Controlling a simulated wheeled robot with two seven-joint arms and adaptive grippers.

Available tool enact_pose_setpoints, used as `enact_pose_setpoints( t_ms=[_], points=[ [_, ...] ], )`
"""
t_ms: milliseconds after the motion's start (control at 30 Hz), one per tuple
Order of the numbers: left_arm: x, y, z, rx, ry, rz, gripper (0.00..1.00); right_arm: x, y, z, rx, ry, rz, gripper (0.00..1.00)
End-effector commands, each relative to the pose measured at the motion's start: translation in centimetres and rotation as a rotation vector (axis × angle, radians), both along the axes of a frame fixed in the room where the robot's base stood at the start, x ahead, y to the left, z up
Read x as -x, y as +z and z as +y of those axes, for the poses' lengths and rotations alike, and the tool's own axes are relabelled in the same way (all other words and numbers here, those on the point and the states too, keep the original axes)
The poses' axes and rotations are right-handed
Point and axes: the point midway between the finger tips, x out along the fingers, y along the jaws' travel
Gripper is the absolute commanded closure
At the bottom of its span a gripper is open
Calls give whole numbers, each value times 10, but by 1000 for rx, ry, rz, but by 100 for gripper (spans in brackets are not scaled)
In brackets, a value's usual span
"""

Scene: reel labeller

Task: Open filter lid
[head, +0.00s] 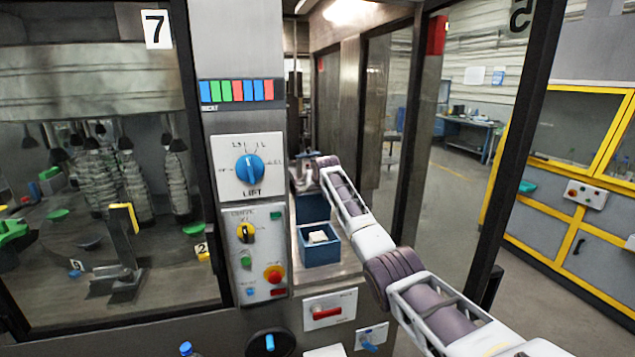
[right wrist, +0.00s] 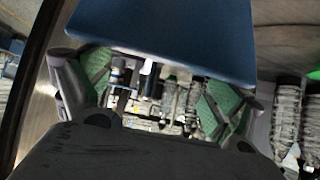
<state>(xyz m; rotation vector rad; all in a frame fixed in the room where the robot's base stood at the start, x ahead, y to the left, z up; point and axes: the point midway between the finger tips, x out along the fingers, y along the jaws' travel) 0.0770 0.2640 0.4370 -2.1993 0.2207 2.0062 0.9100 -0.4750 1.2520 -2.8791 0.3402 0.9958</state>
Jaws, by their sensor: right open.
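My right arm reaches from the lower right of the head view into the opening beside the control panel. My right gripper (head: 303,178) is at the far end of that arm, small and partly hidden. In the right wrist view my right gripper (right wrist: 158,92) is open, its green-padded fingers apart with nothing held between them. A flat blue panel (right wrist: 165,30) fills the top of that view, just beyond the fingers; I cannot tell for sure whether it is the filter lid. My left gripper is not in view.
A blue open box (head: 321,257) with a pale item inside stands on the ledge below my right arm, with another blue box (head: 312,208) behind it. The control panel (head: 250,170) with knobs borders the opening on the left. A dark door frame (head: 518,130) stands right of the arm.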

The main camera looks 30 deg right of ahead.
Motion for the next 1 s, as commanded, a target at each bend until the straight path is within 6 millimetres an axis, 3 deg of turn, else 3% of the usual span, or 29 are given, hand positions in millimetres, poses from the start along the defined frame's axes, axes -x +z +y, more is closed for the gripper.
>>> enact_pose_setpoints(
  t_ms=[1000],
  points=[
    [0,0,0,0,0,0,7,46,36,11,0,0,1,7]
  ],
)
